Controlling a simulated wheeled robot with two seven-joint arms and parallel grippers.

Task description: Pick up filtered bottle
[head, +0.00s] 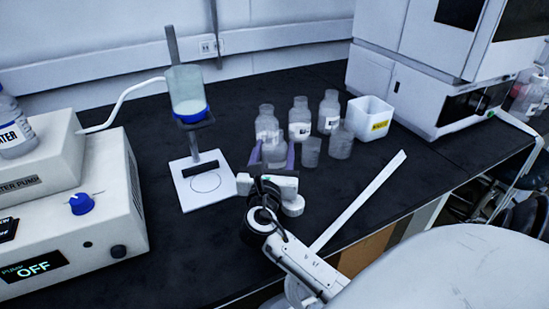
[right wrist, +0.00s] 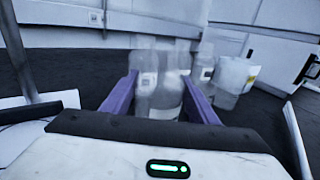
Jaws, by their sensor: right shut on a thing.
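My right gripper (head: 272,157) reaches over the bench with its purple fingers on both sides of a clear bottle (head: 274,151). The bottle looks upright, and the gripper is shut on it. In the right wrist view the clear bottle (right wrist: 166,108) sits between the purple fingers (right wrist: 160,100), and other bottles overlap it behind. I cannot read a label on it or tell whether its base touches the bench. Labelled clear bottles stand just behind: one at the left (head: 266,122), one in the middle (head: 299,118) and one at the right (head: 329,111). My left gripper is not in view.
Two clear beakers (head: 341,143) stand right of the gripper. A white bin (head: 370,117) with a yellow label is behind them. A filter stand (head: 207,183) with a blue-based cup (head: 187,92) is at the left. A water pump (head: 40,160) fills the left edge.

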